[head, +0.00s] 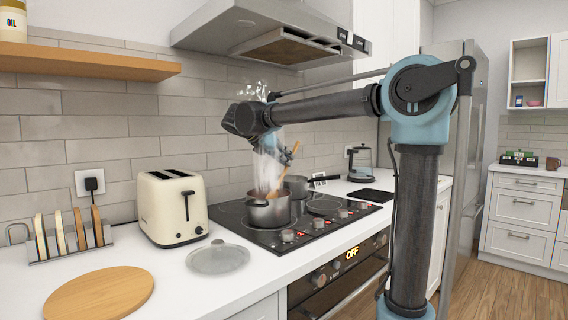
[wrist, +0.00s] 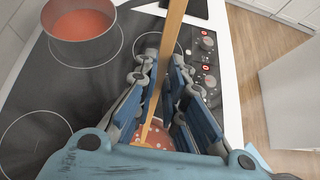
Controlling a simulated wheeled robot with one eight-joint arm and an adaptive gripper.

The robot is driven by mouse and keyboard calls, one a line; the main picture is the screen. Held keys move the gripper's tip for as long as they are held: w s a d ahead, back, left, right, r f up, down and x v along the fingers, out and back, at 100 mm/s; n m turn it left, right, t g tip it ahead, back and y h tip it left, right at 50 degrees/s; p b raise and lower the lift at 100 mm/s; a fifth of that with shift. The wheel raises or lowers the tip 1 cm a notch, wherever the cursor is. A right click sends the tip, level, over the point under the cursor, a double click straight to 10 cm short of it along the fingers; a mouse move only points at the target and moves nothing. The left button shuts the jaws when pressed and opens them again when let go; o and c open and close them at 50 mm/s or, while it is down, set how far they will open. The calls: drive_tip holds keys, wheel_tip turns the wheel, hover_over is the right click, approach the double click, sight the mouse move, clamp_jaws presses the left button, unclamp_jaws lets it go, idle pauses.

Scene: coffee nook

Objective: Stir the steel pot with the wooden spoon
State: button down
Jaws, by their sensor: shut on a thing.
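The steel pot (head: 268,212) stands on the front left part of the hob, with steam rising above it. My gripper (head: 287,156) is above the pot, shut on the wooden spoon (head: 282,166). The spoon slants down, its lower end reaching into the pot. In the wrist view the spoon handle (wrist: 170,35) runs between my fingers (wrist: 161,82), above red speckled contents (wrist: 166,132). My gripper hides most of the pot there, and I cannot tell how deep the spoon is.
A second pot (head: 298,184) stands behind right on the hob (head: 322,226); its red contents show in the wrist view (wrist: 82,24). A glass lid (head: 218,257), toaster (head: 172,208), toast rack (head: 70,238) and round board (head: 98,294) are left. A kettle (head: 360,164) stands right.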

sight(297, 143)
drive_tip(key=shift+w+d+r, duration=0.7)
drive_tip(key=shift+w+r, duration=0.05)
drive_tip(key=shift+r, duration=0.7)
drive_tip(key=shift+w+d+r, duration=0.65)
drive_tip(key=shift+w+r, duration=0.1)
drive_tip(key=shift+r, duration=0.65)
drive_tip(key=shift+w+d+r, duration=0.7)
drive_tip(key=shift+w+r, duration=0.05)
drive_tip(key=shift+r, duration=0.7)
drive_tip(key=shift+r, duration=0.1)
drive_tip(key=shift+r, duration=2.45)
